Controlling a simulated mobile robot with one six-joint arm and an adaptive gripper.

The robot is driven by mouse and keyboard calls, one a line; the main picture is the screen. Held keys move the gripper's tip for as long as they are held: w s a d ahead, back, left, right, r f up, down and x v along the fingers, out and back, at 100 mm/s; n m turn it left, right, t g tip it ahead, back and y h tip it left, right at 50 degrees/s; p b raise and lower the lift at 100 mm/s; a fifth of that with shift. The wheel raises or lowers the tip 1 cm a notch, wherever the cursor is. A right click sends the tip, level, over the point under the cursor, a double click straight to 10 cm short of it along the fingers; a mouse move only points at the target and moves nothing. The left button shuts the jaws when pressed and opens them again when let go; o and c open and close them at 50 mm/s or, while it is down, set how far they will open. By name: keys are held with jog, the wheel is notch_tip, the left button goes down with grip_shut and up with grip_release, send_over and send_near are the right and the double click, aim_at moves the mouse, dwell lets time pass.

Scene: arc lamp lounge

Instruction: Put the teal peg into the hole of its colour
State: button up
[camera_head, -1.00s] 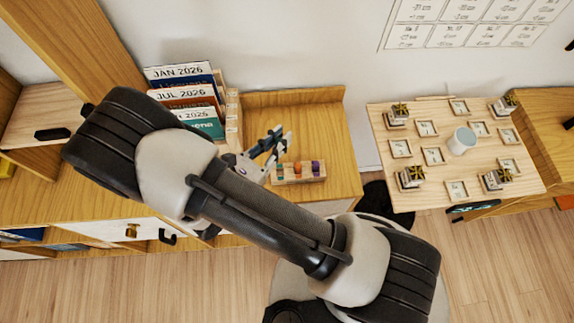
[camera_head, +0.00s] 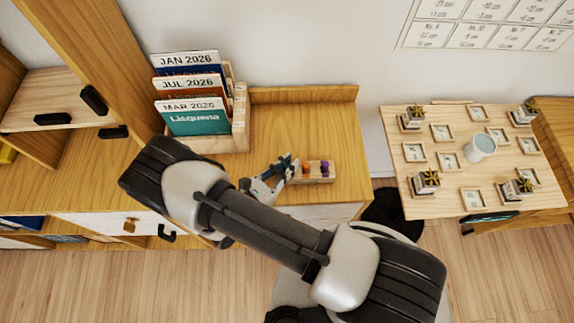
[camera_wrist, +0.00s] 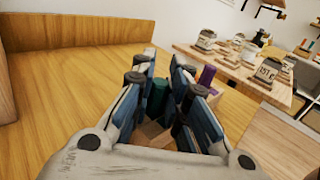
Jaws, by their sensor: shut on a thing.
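A small wooden peg block (camera_head: 319,179) sits on the wooden cabinet top, near its front edge. An orange peg (camera_head: 306,169) and a purple peg (camera_head: 325,167) stand on it in the head view. The purple peg (camera_wrist: 207,75) also shows beyond the fingers in the wrist view. My gripper (camera_head: 284,167) is at the left end of the block. In the wrist view my gripper (camera_wrist: 163,88) is shut on the dark teal peg (camera_wrist: 157,98), which looks roughly upright. The peg's lower end and the hole are hidden by the fingers, so I cannot tell whether they meet.
A file rack with several magazines (camera_head: 195,118) stands at the back left of the cabinet top (camera_head: 300,120). The surface behind the block is clear. A separate board (camera_head: 450,190) with several small pots and a white cup (camera_head: 480,147) is to the right.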

jog(key=shift+f, duration=0.1)
jog(key=o, duration=0.8)
